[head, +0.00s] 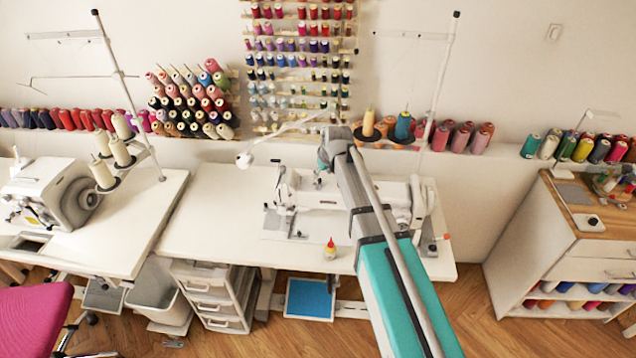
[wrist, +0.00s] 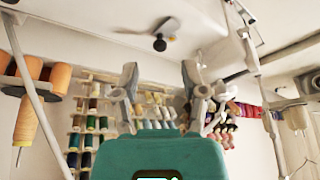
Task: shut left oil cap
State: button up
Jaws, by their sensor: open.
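The white sewing machine (head: 325,192) sits on the middle table, partly hidden behind my arm. I cannot make out an oil cap on it in the head view. A small bottle with a red tip (head: 330,249) stands upright near the table's front edge. In the wrist view, my gripper (wrist: 161,72) has its two grey fingers apart, with nothing between them. A dark round knob on a grey piece (wrist: 160,44) shows beyond the fingers, against a pale surface; I cannot tell if it is an oil cap. My gripper is mostly hidden in the head view.
A thread stand (head: 441,90) rises behind the machine. Another machine (head: 50,190) with thread cones stands on the left table. Thread racks (head: 300,70) cover the wall. The middle table's left part is clear.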

aim_at(320, 179)
jog(key=shift+b+x, duration=1.3)
jog(key=shift+x, duration=0.45)
